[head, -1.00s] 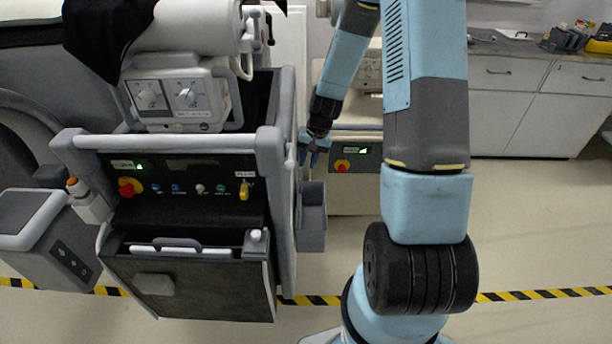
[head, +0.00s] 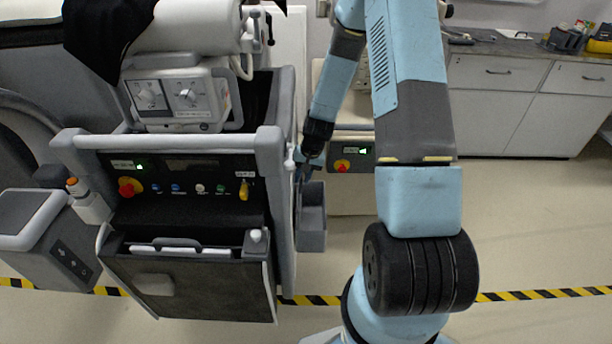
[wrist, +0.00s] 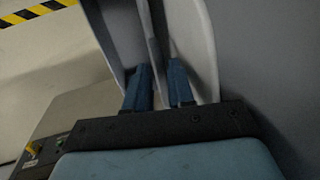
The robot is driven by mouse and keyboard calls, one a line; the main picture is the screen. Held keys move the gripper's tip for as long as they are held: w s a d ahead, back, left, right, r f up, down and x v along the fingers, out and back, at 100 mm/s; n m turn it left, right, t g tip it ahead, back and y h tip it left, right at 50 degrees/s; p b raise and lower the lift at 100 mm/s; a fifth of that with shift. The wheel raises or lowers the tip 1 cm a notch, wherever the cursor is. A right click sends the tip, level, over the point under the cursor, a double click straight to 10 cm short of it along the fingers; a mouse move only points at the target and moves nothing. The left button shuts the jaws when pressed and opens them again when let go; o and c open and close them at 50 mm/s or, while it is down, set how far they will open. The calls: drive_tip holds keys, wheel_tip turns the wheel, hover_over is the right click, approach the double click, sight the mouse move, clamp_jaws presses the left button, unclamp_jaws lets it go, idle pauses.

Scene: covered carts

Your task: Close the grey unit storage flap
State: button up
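A grey open-topped storage flap (head: 312,217) sticks out from the right side of the grey unit (head: 275,190) in the head view. My gripper (head: 306,170) is at its upper rear end, pointing down close to the unit's side. In the wrist view the flap's grey panels (wrist: 116,35) rise ahead of my gripper (wrist: 160,88). Its two blue fingers are apart, with a thin panel edge showing between them. Whether they touch the panels is unclear. The fingertips are partly hidden in the head view.
The unit's front has a control panel (head: 185,185) and a tilted dark front bin (head: 190,290). Another cart (head: 350,140) stands behind my gripper. White cabinets (head: 530,105) line the back right. The floor to the right (head: 535,220) is clear.

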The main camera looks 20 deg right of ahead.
clamp_jaws()
